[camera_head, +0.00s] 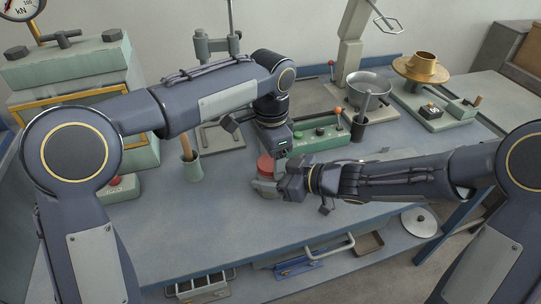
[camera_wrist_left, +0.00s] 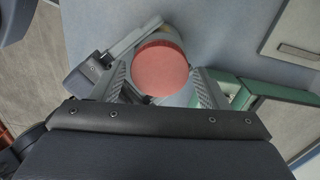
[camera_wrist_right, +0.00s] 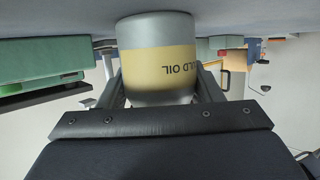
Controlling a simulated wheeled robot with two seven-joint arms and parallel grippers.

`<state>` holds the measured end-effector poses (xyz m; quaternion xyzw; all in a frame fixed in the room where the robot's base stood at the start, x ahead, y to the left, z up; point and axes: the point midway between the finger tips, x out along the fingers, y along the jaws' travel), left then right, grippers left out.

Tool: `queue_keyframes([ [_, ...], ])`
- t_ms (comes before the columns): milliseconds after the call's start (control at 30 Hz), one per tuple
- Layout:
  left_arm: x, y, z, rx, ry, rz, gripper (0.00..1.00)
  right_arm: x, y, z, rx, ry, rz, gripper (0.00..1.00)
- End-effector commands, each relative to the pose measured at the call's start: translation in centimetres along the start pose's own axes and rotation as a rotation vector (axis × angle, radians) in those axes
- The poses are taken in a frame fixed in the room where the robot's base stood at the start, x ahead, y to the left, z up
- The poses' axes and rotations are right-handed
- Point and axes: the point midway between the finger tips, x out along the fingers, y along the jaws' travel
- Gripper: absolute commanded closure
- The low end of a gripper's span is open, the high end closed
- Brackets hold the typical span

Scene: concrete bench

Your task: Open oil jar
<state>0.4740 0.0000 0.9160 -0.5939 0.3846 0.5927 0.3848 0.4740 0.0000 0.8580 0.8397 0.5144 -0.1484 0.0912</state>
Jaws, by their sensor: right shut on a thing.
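The oil jar has a round red lid (camera_head: 265,165), also seen from above in the left wrist view (camera_wrist_left: 160,69). The right wrist view shows its grey body with a yellow label (camera_wrist_right: 162,68) reading "...ULD OIL", upside down in the picture. My right gripper (camera_wrist_right: 160,90) is shut on the jar's body from the side; in the head view it comes in from the right (camera_head: 270,184). My left gripper (camera_wrist_left: 162,88) points down over the lid, open, with one finger on either side of it. The left wrist hides part of the jar in the head view.
A green control box (camera_head: 322,136) stands just behind the jar. The bench front (camera_head: 220,235) is clear. A grey lid (camera_head: 419,222) lies lower right.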

Motion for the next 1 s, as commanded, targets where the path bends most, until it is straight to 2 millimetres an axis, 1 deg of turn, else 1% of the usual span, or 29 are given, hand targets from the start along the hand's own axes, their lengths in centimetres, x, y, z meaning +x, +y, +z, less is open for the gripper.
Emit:
queue_keyframes([
  [267, -0.1, 0.1, 0.0, 0.003, 0.0, 0.002, 0.24, 0.0, 0.0, 0.0, 0.0, 0.0, 0.0, 1.0],
  [367, -0.8, 0.1, -0.1, 0.003, 0.002, 0.001, 0.24, 0.0, 0.0, 0.0, 0.001, 0.0, 0.0, 1.0],
  [500, -2.9, 0.1, -0.1, 0.004, 0.005, 0.0, 0.24, 0.0, 0.0, 0.0, 0.0, 0.0, 0.0, 1.0],
  [600, -4.0, 0.1, -0.1, 0.003, 0.003, 0.0, 0.24, 0.0, 0.0, 0.0, 0.0, 0.0, 0.0, 1.0],
  [667, -4.3, 0.1, -0.1, 0.002, 0.002, 0.001, 0.24, 0.0, 0.0, 0.0, 0.0, 0.0, -0.001, 1.0],
  [700, -4.5, 0.1, 0.0, 0.003, 0.001, 0.001, 0.27, 0.0, 0.0, 0.0, 0.0, 0.0, -0.001, 1.0],
  [767, -4.6, 0.1, 0.0, 0.013, 0.0, 0.002, 0.27, 0.0, 0.0, 0.0, 0.0, 0.0, 0.0, 1.0],
  [867, -4.8, 0.1, -0.2, 0.102, -0.004, 0.003, 0.27, 0.0, 0.0, 0.0, 0.0, 0.0, 0.0, 1.0],
  [967, -5.4, 0.3, -0.3, 0.29, -0.007, 0.005, 0.27, 0.0, 0.0, 0.0, 0.0, 0.0, 0.0, 1.0],
  [1000, -5.7, 0.3, -0.3, 0.376, -0.008, 0.006, 0.27, 0.0, 0.0, 0.0, 0.0, 0.0, 0.0, 1.0],
])
